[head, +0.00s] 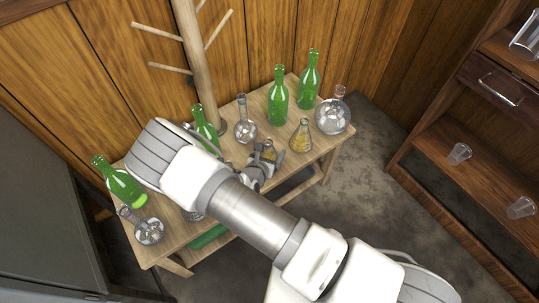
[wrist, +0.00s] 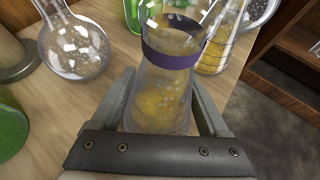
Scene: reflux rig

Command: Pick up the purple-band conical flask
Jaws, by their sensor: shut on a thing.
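The purple-band conical flask (wrist: 163,85) is clear glass with yellow contents and a purple band around it. It stands between the two fingers of my gripper (wrist: 166,106) in the wrist view, a finger on each side. My gripper is shut on it. In the head view my gripper (head: 260,168) is over the front right part of the wooden table, and the flask (head: 269,153) is partly hidden by it. I cannot tell whether its base touches the table.
Another yellow-filled conical flask (head: 301,137) stands close to the right, with a round flask (head: 333,116) beyond it. Green bottles (head: 278,98) and a long-necked flask (head: 244,128) stand behind. A wooden stand (head: 202,75) rises at the back. Shelves (head: 455,150) are at the right.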

